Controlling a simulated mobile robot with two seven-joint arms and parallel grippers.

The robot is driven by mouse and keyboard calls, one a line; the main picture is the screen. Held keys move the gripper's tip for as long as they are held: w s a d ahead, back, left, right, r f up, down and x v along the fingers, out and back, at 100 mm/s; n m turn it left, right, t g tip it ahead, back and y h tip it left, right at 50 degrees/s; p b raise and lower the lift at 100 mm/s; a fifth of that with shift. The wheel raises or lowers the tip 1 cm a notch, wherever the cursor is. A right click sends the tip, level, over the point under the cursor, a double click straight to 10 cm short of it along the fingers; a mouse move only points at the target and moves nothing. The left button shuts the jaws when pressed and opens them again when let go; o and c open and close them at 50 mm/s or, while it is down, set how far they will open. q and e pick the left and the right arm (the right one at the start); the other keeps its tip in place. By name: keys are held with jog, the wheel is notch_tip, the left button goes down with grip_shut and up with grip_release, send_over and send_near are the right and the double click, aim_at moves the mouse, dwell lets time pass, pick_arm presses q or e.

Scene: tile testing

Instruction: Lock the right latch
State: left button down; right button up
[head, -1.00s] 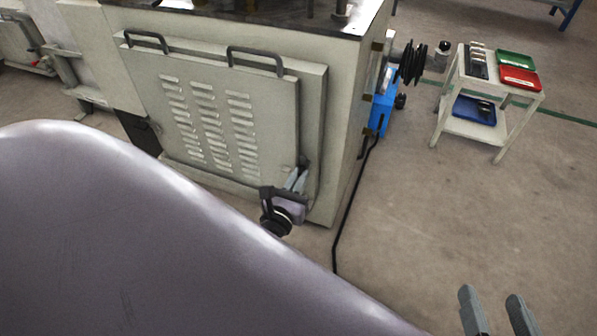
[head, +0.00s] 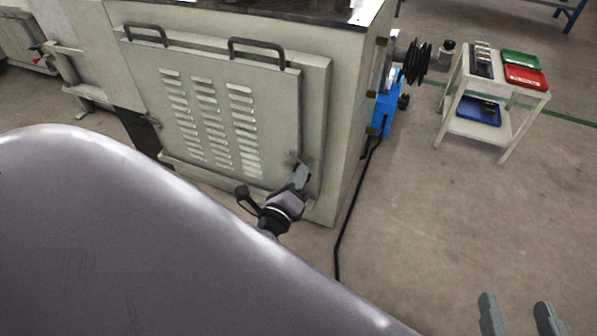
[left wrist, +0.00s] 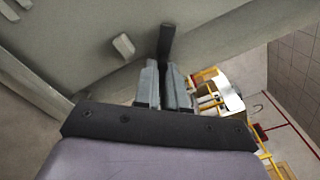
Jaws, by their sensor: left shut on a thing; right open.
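The grey cabinet's louvred door (head: 270,110) has the right latch at its lower right corner, mostly hidden by my left gripper (head: 301,174) in the head view. In the left wrist view, the latch shows as a dark upright handle (left wrist: 166,40) between the fingers of my left gripper (left wrist: 164,75), which is shut on it. The left latch (head: 150,121) is at the door's left edge, with no gripper near it. My right gripper (head: 519,312) is open and empty over the floor at the lower right, far from the door.
Two dark handles (head: 257,46) are at the door's top. A black cable (head: 345,215) runs down to the floor beside the cabinet. A white trolley (head: 475,128) with coloured trays stands at the right. The floor between them is clear.

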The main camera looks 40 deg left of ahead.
pick_arm(q)
jog(key=shift+a+f+n, duration=0.1)
jog(key=shift+n, duration=1.85)
jog(key=shift+a+f+n, duration=0.1)
jog(key=shift+n, duration=1.85)
pick_arm(e)
jog(key=shift+f, duration=0.2)
pick_arm(q)
jog(key=shift+w, duration=0.1)
jog(key=c, duration=1.2)
grip_release()
jog(key=shift+d, duration=0.1)
pick_arm(e)
jog(key=shift+s, duration=0.1)
